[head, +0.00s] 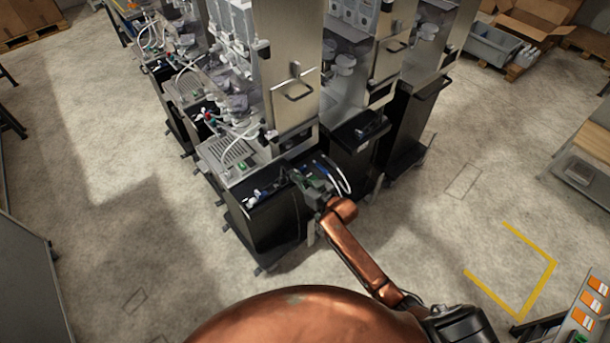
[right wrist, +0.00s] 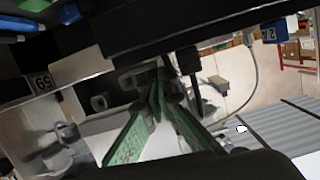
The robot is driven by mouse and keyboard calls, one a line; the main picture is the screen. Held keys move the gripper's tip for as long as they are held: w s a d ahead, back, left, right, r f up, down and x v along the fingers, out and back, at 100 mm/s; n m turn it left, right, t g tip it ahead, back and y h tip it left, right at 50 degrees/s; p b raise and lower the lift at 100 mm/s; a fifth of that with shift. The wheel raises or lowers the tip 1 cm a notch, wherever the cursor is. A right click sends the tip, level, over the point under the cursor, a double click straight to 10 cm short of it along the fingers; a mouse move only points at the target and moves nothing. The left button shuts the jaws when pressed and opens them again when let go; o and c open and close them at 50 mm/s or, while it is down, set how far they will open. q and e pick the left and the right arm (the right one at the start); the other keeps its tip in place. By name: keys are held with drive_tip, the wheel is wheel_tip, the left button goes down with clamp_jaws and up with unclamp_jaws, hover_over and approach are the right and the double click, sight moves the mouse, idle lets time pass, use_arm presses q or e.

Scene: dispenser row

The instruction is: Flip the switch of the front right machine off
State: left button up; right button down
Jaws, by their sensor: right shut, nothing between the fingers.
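The nearest machine (head: 292,85) of the row is a tall steel cabinet on a black wheeled base (head: 262,222). My right gripper (head: 312,186) is at the top edge of that base, beside blue and white hoses (head: 340,178). In the right wrist view its green fingers (right wrist: 157,95) meet at the tips, shut and empty, close under a dark panel (right wrist: 180,28). A small green spot (head: 241,166) shows on the machine's tray edge; I cannot tell whether it is the switch. No switch shows clearly. My left gripper is not in view.
More machines (head: 357,85) stand behind and to the right. A grey crate (head: 492,47) and cardboard boxes (head: 535,22) are at the back right. A workbench (head: 585,165) stands at the right edge. The floor right of my arm is open, with yellow marking (head: 540,275).

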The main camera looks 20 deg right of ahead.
drive_tip(key=shift+d+f, duration=0.15)
drive_tip(key=shift+f, duration=0.05)
drive_tip(key=shift+a, duration=0.2)
drive_tip(key=shift+r+p, duration=0.15)
drive_tip(key=shift+p, duration=0.15)
drive_tip(key=r+p, duration=0.2)
drive_tip(key=r, duration=0.1)
drive_tip(key=r+p, duration=0.1)
drive_tip(key=p, duration=0.1)
drive_tip(key=shift+s+a+r, duration=0.15)
drive_tip(key=shift+a+r, duration=0.05)
drive_tip(key=shift+a, duration=0.05)
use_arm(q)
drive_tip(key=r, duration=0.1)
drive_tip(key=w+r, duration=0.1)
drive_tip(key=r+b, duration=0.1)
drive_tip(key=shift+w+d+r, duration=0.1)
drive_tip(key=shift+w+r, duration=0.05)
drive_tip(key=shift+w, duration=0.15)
use_arm(e)
drive_tip(key=v, duration=1)
drive_tip(key=shift+a+f, duration=0.25)
drive_tip(key=shift+s, duration=0.1)
